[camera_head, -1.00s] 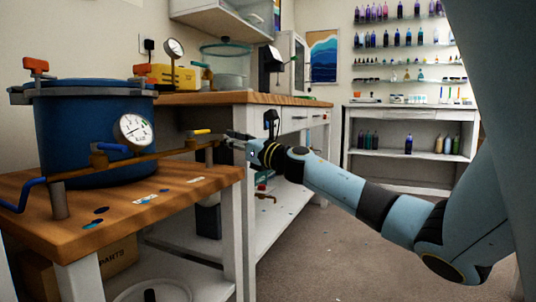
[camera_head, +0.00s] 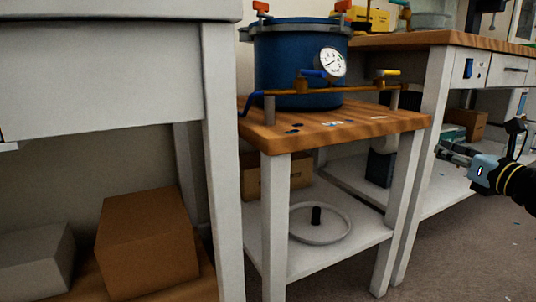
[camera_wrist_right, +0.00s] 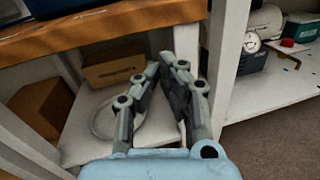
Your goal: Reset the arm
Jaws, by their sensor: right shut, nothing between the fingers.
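My right gripper (camera_head: 447,154) is at the right edge of the head view, in the air in front of the bench's lower shelf. It is shut and empty; in the right wrist view its two fingers (camera_wrist_right: 168,62) come together at the tips. The wrist view looks down past the fingers to a small table's lower shelf. My right forearm runs out of the head view at the right. My left gripper is not in view.
A blue pressure pot (camera_head: 290,70) with a gauge (camera_head: 332,62) stands on the small wooden table (camera_head: 262,133). Below it are a white ring (camera_head: 345,235) and a cardboard box (camera_head: 250,180). A white bench (camera_head: 110,80) fills the left. Floor (camera_head: 470,250) at the lower right is clear.

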